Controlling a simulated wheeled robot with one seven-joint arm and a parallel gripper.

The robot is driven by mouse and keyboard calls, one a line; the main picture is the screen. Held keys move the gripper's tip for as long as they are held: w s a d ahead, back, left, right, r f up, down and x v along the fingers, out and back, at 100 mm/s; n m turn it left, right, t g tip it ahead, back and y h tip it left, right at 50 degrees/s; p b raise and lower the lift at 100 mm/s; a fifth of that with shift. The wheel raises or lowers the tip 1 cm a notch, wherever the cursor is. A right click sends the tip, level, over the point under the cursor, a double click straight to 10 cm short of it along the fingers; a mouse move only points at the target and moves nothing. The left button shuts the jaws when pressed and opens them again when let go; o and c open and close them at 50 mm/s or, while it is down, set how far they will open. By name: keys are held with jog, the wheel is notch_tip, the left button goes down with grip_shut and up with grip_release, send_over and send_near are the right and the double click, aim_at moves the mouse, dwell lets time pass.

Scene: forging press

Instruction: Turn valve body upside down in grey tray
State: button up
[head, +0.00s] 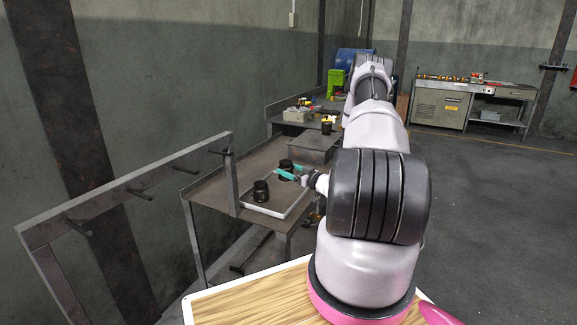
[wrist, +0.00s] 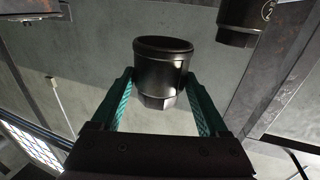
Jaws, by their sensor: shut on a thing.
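My gripper (wrist: 160,88) is shut on a black valve body (wrist: 163,68), one teal finger on each side of it. In the wrist view its wide round rim is at the top of the picture and a faceted, shinier end at the bottom. In the head view this valve body (head: 286,164) is over the far part of the grey tray (head: 283,215), partly hidden by the fingers. I cannot tell whether it touches the tray. A second black valve body (head: 261,191) stands in the near part of the tray. It also shows at the wrist view's upper right (wrist: 240,20), cut off.
The tray lies on a dark metal table (head: 215,188). A rail with pegs (head: 130,190) runs along its left side. A grey box (head: 312,148) stands behind the tray. A further bench holds several small items, including a green bin (head: 337,82). The floor on the right is clear.

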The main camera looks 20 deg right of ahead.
jog(key=shift+d+f, duration=0.1)
jog(key=shift+f, duration=3.3)
jog(key=o, duration=1.4)
jog(key=shift+c, duration=0.2)
jog(key=shift+s, duration=0.1)
